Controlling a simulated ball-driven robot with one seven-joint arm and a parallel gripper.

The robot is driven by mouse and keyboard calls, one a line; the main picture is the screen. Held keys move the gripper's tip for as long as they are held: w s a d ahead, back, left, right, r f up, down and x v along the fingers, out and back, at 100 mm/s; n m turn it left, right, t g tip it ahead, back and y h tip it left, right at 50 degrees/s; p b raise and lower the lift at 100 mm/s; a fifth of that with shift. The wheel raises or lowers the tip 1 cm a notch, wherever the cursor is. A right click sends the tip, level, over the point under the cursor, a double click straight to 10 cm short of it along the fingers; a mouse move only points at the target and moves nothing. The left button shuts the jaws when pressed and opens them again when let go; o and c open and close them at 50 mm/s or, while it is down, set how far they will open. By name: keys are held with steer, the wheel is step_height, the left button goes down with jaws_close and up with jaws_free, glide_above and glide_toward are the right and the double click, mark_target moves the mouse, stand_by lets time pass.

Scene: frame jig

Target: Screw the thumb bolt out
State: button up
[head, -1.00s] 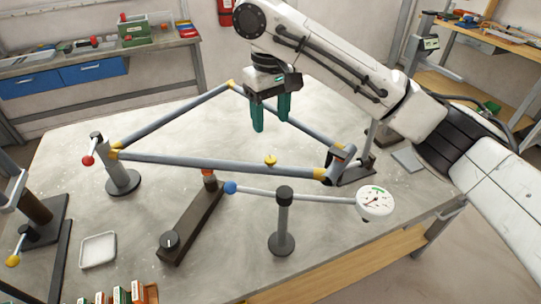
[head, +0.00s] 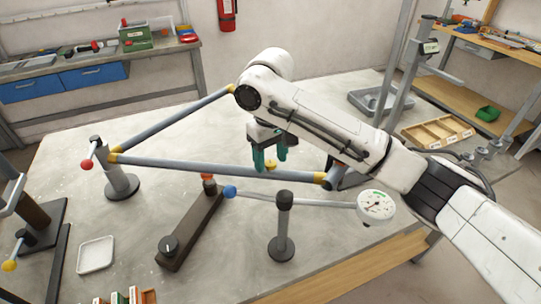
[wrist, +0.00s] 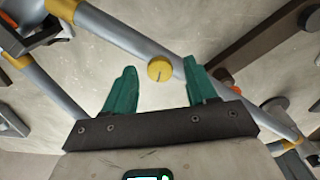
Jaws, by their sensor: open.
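The thumb bolt (head: 271,166) is a small yellow knob on the upper side of the grey front tube (head: 200,168) of the frame. In the wrist view the round yellow bolt head (wrist: 159,70) with a dark slot lies in the gap between my fingertips, nearer the right finger. My gripper (head: 269,157) is open, with two green fingers pointing down at the bolt. I cannot tell how much height is left between fingertips and bolt. My arm hides the frame's far corner.
A dial gauge (head: 376,206) and its post (head: 283,230) stand in front of the frame. A brown bar clamp (head: 190,230) lies below the tube. A white tray (head: 96,255) is at the left front. Bare table lies between the tray and the clamp.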

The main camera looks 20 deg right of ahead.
jaws_close()
stand_by(0.4)
steer(key=shift+r+n, duration=0.1)
steer(key=shift+n, duration=0.2)
